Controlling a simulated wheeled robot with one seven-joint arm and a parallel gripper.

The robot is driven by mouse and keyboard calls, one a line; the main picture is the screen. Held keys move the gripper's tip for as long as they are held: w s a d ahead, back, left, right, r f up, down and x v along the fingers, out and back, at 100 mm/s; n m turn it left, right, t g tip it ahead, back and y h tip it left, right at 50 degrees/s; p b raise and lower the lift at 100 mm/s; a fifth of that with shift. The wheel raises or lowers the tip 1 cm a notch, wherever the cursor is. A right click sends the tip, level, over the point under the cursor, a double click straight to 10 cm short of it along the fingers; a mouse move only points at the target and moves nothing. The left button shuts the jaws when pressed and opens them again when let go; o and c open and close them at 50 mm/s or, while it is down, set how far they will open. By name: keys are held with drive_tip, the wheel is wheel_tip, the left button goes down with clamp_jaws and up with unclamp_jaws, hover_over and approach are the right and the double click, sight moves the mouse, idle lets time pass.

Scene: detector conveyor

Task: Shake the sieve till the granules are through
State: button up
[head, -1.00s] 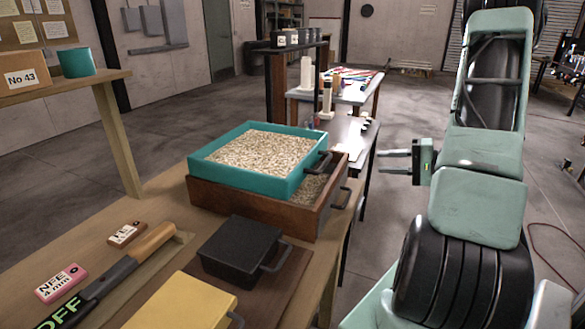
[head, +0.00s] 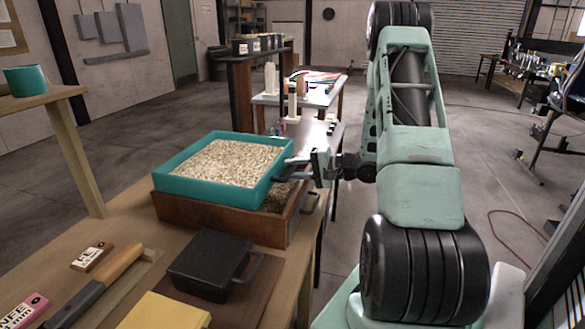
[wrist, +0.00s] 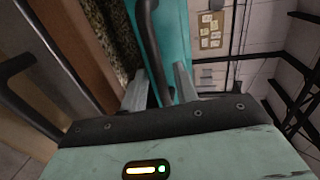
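The teal sieve (head: 226,189), heaped with pale granules (head: 228,160), rests on a brown wooden box (head: 215,211). Granules also show in the box's uncovered right end (head: 278,196). My gripper (head: 294,168) is at the sieve's right side, by its dark handle. In the wrist view the handle (wrist: 154,50) runs between my two fingers (wrist: 160,85), beside the teal wall (wrist: 176,30). The fingers stand apart, with gaps visible beside the handle. The granules under the sieve are hidden.
A black lidded box (head: 212,264) with a handle stands in front of the wooden box, near a yellow block (head: 165,312). The wooden box has its own handle (head: 311,203) below the sieve's. A shelf (head: 40,100) with a teal cup (head: 25,80) is at left.

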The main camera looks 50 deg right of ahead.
drive_tip(key=shift+w+a+f, duration=0.1)
drive_tip(key=shift+w+a, duration=0.15)
drive_tip(key=shift+w, duration=0.25)
clamp_jaws()
drive_tip(key=p+v, duration=0.2)
drive_tip(key=v, duration=0.1)
drive_tip(key=f+p+v, duration=0.1)
drive_tip(key=v, duration=0.1)
drive_tip(key=shift+s+d+p, duration=0.25)
drive_tip(key=shift+s+p, duration=0.15)
drive_tip(key=shift+s, duration=0.05)
unclamp_jaws()
drive_tip(key=b+v, duration=0.2)
drive_tip(key=v, duration=1.5)
drive_tip(key=shift+b, duration=0.4)
